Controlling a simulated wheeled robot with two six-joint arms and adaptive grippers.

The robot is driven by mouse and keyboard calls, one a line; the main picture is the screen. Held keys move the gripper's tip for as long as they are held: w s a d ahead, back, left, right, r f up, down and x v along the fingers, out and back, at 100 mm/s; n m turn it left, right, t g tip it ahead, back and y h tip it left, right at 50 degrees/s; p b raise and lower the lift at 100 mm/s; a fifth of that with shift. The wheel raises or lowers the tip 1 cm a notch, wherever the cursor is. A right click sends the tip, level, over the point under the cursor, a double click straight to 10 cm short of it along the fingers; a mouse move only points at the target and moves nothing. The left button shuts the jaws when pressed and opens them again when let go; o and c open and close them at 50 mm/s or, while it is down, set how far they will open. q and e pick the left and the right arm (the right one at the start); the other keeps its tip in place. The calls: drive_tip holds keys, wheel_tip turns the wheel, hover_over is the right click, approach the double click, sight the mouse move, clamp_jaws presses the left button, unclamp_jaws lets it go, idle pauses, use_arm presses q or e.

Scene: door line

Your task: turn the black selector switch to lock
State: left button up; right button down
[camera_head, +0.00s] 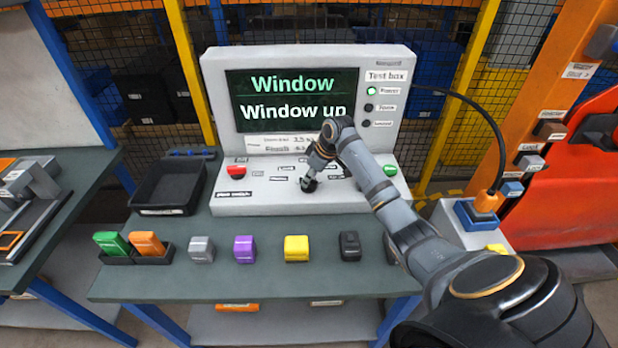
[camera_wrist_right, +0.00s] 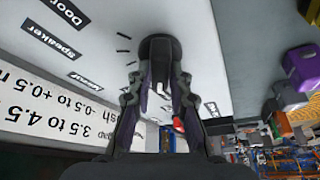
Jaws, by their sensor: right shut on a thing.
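The test box (camera_head: 300,202) stands on the bench, with a sloped front panel of labels and small controls. My right gripper (camera_head: 311,178) reaches down to the middle of this panel. In the right wrist view its fingers (camera_wrist_right: 159,88) are shut on the black selector switch (camera_wrist_right: 159,46), one on each side. The switch has a pale mark on it, and short black tick marks lie beside it on the panel. Which label the switch points to cannot be told. In the head view the gripper mostly covers the switch. My left gripper is not in view.
The screen (camera_head: 291,99) reads "Window" and "Window up". A red button (camera_head: 237,171) and a green button (camera_head: 390,170) sit at the panel's sides. A black tray (camera_head: 165,211) is left of the box. Several coloured blocks, including a yellow one (camera_head: 296,248), line the bench front.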

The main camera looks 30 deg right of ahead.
drive_tip(key=shift+r+m+t+h+p, duration=0.15)
drive_tip(key=shift+m+h+p, duration=0.2)
drive_tip(key=shift+m+p, duration=0.95)
drive_tip(key=shift+r+m+t+h+p, duration=0.15)
drive_tip(key=shift+m+h+p, duration=0.35)
drive_tip(key=shift+p, duration=1.5)
drive_tip(key=shift+f+m+h+p, duration=0.2)
drive_tip(key=shift+m+h+p, duration=0.05)
drive_tip(key=shift+m+p, duration=0.9)
drive_tip(key=c, duration=1.2)
unclamp_jaws()
drive_tip(key=shift+s+r, duration=0.1)
drive_tip(key=shift+r, duration=0.1)
drive_tip(key=v, duration=1.1)
drive_tip(key=shift+a+r, duration=0.1)
drive_tip(key=shift+r, duration=0.1)
